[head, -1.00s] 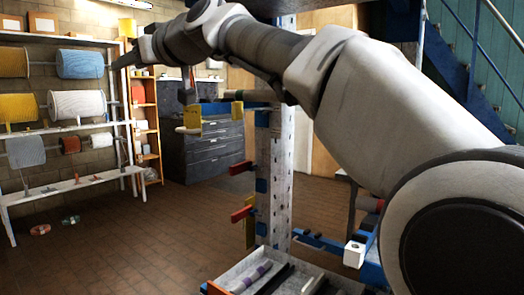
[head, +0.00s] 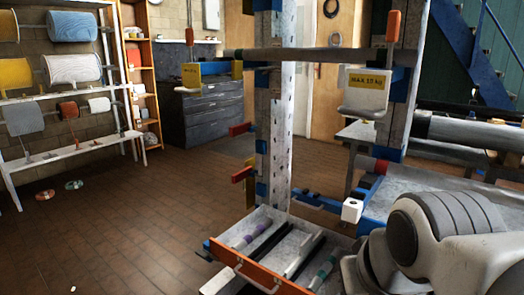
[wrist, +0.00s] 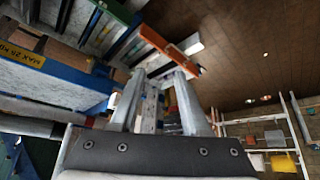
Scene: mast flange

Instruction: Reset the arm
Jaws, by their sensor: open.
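My gripper (wrist: 160,78) shows in the wrist view as two pale fingers standing apart above a dark bolted plate. It is open, and I see nothing held between the fingers. In the head view my arm is folded low at the right front corner, and the gripper is out of that picture. The perforated mast (head: 274,130) stands upright in the middle of the head view, with blue brackets and red-ended parts on it.
An open drawer (head: 228,252) with an orange front holds several tools low at the mast's foot. A crossbar (head: 315,56) carries hanging plates, one marked MAX 15 kg (head: 368,82). A spool rack (head: 75,150) stands left. Brick floor (head: 120,230) is clear at front left.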

